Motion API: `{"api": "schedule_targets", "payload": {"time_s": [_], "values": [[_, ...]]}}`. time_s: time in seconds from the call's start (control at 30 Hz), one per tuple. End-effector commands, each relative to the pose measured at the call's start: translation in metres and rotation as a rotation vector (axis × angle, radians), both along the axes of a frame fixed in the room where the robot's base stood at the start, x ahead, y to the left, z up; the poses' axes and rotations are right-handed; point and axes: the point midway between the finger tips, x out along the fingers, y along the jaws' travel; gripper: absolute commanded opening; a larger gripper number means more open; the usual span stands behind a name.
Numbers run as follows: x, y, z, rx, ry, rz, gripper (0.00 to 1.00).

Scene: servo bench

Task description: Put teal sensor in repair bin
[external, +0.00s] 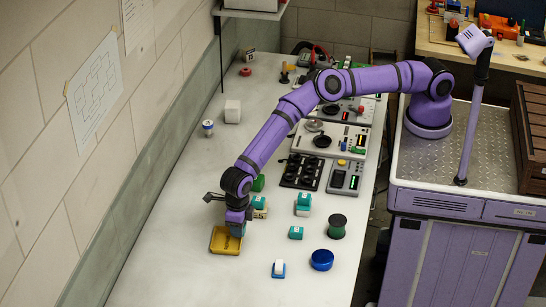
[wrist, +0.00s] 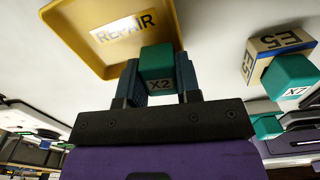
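My gripper (wrist: 158,78) is shut on a teal sensor (wrist: 158,62) marked X2, with a finger against each side. The yellow bin (wrist: 85,45) labelled REPAIR is just beyond the fingertips in the wrist view, and the sensor overlaps its near edge. In the external view, my gripper (external: 238,224) points down at the right back part of the yellow bin (external: 222,250). The held sensor is mostly hidden there. I cannot tell whether it touches the bin.
Other teal blocks stand close by: one on a cardboard box (external: 259,213), one on a white block (external: 304,198), one on the bench (external: 296,233). A green spool (external: 337,227), blue round container (external: 322,260) and blue-and-white item (external: 279,268) lie right. Bench left of the bin is clear.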

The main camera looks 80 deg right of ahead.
Motion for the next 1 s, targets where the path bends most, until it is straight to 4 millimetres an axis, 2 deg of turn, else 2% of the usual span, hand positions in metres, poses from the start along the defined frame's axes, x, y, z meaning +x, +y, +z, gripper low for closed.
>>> {"api": "schedule_targets", "payload": {"time_s": [0.03, 0.1, 0.47, 0.67, 1.0], "values": [[0.0, 0.0, 0.0, 0.0, 0.0, 0.0, 0.4], [0.0, 0.0, 0.0, 0.0, 0.0, 0.0, 0.56], [0.0, 0.0, 0.005, 0.001, -0.001, 0.0, 0.57], [0.001, 0.001, 0.033, 0.002, -0.003, 0.001, 0.57], [0.0, 0.001, 0.099, 0.002, -0.002, 0.0, 0.57]]}}
